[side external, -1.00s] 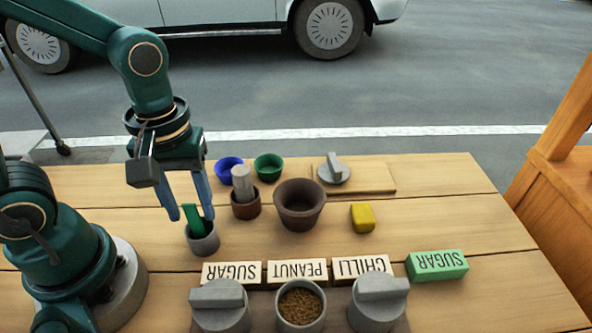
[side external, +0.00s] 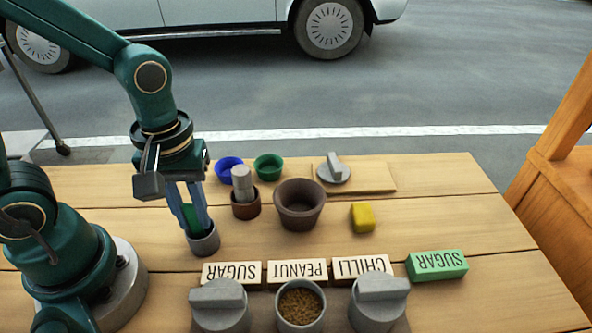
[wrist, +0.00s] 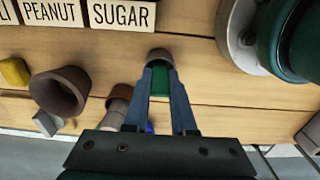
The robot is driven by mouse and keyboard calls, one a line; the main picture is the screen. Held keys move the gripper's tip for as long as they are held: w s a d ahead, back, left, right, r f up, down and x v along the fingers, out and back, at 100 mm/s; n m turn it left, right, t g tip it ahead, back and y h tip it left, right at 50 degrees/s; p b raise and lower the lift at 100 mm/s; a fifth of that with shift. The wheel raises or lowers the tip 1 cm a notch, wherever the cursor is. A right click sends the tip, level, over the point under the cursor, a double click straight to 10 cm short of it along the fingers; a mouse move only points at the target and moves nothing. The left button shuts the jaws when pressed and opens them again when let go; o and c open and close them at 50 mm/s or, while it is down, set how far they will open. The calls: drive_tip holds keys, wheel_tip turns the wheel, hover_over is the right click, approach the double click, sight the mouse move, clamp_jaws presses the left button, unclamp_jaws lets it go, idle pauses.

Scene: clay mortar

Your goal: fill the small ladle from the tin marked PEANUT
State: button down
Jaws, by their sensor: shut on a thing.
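The PEANUT tin (side external: 302,322) is at the front, uncovered, with brown granular contents (side external: 300,304). Its sign (side external: 297,272) stands behind it, upside down in the side view.
Lidded grey tins stand left (side external: 220,308) and right (side external: 378,304) of the PEANUT tin. A brown mortar (side external: 300,206), a small pot with a pestle (side external: 242,186), a yellow block (side external: 362,217) and a green SUGAR block (side external: 437,265) stand nearby. A loose lid (side external: 333,172) lies on a board.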

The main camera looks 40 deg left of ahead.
drive_tip(key=shift+r, duration=3.55)
drive_tip(key=shift+s+n, duration=0.1)
drive_tip(key=shift+n, duration=0.2)
drive_tip(key=w+d+r+n, duration=0.1)
drive_tip(key=w+d+r, duration=0.15)
drive_tip(key=d, duration=0.55)
drive_tip(key=w+d+r, duration=0.2)
drive_tip(key=d+r, duration=0.2)
drive_tip(key=d, duration=0.4)
drive_tip(key=s+d+f+m, duration=0.1)
drive_tip(key=s+d+m, duration=0.1)
drive_tip(key=s+d, duration=0.15)
drive_tip(key=shift+w+d+f, duration=0.1)
drive_tip(key=shift+d+f, duration=0.1)
drive_tip(key=shift+f, duration=2)
drive_tip(key=shift+d+f, duration=0.15)
drive_tip(key=shift+f, duration=2)
